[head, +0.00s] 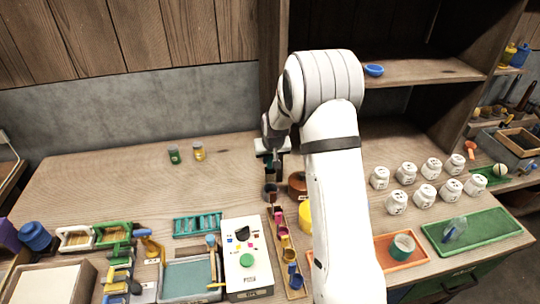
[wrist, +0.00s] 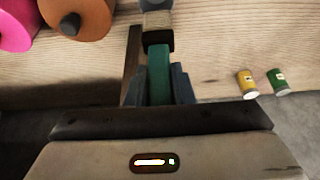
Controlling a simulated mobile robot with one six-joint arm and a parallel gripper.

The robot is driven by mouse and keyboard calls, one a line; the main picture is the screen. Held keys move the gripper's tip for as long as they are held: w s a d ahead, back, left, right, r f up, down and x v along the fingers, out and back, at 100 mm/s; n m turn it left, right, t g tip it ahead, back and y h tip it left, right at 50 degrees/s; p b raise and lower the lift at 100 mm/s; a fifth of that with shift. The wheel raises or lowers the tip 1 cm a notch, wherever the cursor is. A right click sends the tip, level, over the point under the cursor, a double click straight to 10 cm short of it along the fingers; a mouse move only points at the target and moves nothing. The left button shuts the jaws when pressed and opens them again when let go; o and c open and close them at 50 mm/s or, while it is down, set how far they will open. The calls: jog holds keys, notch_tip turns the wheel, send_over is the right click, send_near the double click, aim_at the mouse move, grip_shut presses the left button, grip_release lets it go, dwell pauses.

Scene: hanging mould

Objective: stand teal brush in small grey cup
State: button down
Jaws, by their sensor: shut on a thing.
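My gripper (head: 270,165) is shut on the teal brush (wrist: 159,75). The teal handle is between the two fingers, and a dark band and a pale section show beyond it in the wrist view. In the head view the brush (head: 269,174) hangs roughly upright below my gripper. The small dark grey cup (head: 270,192) is right below the brush, behind the narrow wooden tray. A grey rounded shape shows at the top edge of the wrist view, past the brush. I cannot tell whether the brush's lower end is inside the cup or just above it.
A brown round pot (head: 297,184) and a yellow one (head: 305,215) stand close right of the cup. A wooden tray of small coloured cups (head: 284,242) lies in front. Green (head: 174,154) and yellow (head: 198,151) jars stand back left. The table's left middle is clear.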

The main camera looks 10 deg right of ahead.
aim_at(271, 170)
jog(key=shift+f+b, duration=0.5)
jog(key=shift+f, duration=1)
jog(key=shift+f+b, duration=2.1)
jog(key=shift+f, duration=0.2)
jog(key=c, duration=1.2)
grip_release()
jog(key=shift+o, duration=0.2)
jog(key=shift+b+v, duration=0.8)
jog(key=shift+v, duration=3.15)
